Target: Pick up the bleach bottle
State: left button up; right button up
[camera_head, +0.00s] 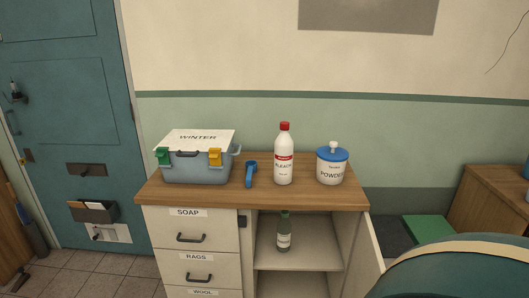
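The bleach bottle (284,162) is white with a red cap and a red band. It stands upright on the wooden top of the cabinet (264,200), in the middle of the head view. A blue scoop (250,174) is to its left and a white powder tub (332,168) with a blue lid is to its right, both apart from it. Neither of my grippers is in view.
A grey box (198,174) labelled WINTER stands at the cabinet's left end. A green bottle (284,232) stands on the open shelf below. An open cabinet door (371,254) juts forward on the right. A teal rounded object (455,268) fills the lower right.

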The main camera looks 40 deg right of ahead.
aim_at(283, 144)
jog(key=i+z, duration=0.15)
jog(key=z, duration=0.25)
jog(key=i+j+z, duration=0.1)
jog(key=z, duration=0.25)
jog(key=i+j+z, duration=0.15)
jog(key=z, duration=0.25)
jog(key=i+j+z, duration=0.1)
jog(key=z, duration=0.25)
